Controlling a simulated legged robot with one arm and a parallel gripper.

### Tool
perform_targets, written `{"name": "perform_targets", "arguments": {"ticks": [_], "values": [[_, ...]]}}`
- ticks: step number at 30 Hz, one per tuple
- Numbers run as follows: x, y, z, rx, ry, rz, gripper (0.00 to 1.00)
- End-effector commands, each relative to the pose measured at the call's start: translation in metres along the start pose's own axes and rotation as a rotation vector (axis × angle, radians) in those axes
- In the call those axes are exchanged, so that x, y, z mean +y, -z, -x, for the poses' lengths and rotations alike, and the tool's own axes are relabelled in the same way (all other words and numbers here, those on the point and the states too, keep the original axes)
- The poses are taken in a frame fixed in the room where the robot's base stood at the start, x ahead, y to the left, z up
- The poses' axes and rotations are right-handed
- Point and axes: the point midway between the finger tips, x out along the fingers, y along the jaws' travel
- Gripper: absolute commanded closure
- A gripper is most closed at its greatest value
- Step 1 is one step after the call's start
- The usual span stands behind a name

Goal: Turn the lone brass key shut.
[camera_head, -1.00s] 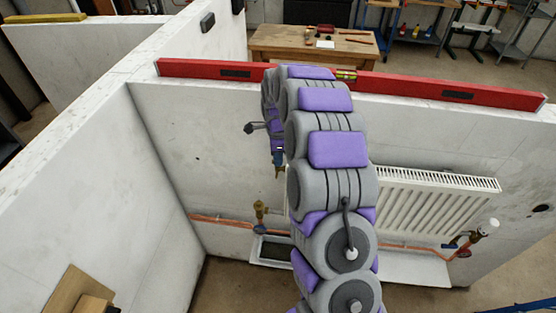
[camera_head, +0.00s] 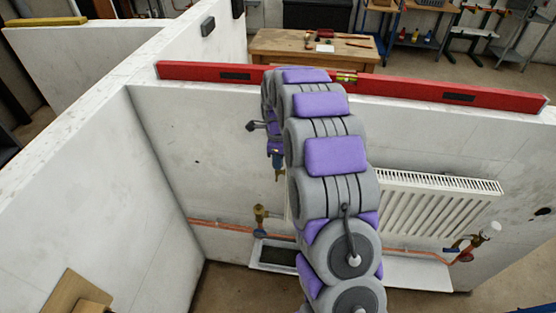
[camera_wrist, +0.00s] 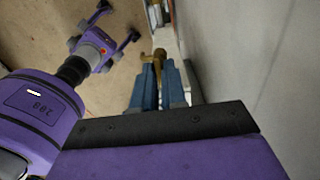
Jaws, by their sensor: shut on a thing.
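My gripper (camera_head: 277,166) hangs in front of the white wall panel, left of the radiator, fingers pointing down. In the wrist view its two blue fingers (camera_wrist: 159,88) are close together, shut on a small brass piece that looks like the brass key (camera_wrist: 158,59). The key's tip also shows below the fingers in the head view (camera_head: 277,179). A brass valve (camera_head: 260,216) stands on the copper pipe, lower and slightly left of the gripper; a gap appears between them. Whether the key touches any fitting is hard to tell.
The white radiator (camera_head: 435,208) is partly hidden behind my arm. A white-capped valve (camera_head: 489,230) stands at its right end. A red spirit level (camera_head: 420,89) lies along the panel top. A shallow tray (camera_head: 275,257) sits below the brass valve. Bare wall is left of the gripper.

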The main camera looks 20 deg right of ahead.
Motion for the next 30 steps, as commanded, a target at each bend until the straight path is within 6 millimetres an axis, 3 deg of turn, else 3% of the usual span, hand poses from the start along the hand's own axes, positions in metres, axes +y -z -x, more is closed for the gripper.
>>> {"name": "perform_targets", "arguments": {"ticks": [1, 2, 3, 19, 23, 30], "values": [[-0.002, -0.002, 0.002, -0.004, 0.007, 0.0, 1.0], [-0.002, -0.002, 0.002, -0.004, 0.007, 0.0, 0.86], [-0.002, -0.001, 0.002, -0.004, 0.007, 0.0, 0.82], [0.0, 0.0, 0.007, -0.002, 0.003, 0.0, 0.82], [0.001, 0.001, 0.025, -0.003, 0.005, 0.0, 0.82], [-0.001, 0.0, 0.077, -0.004, 0.01, 0.0, 0.82]]}}
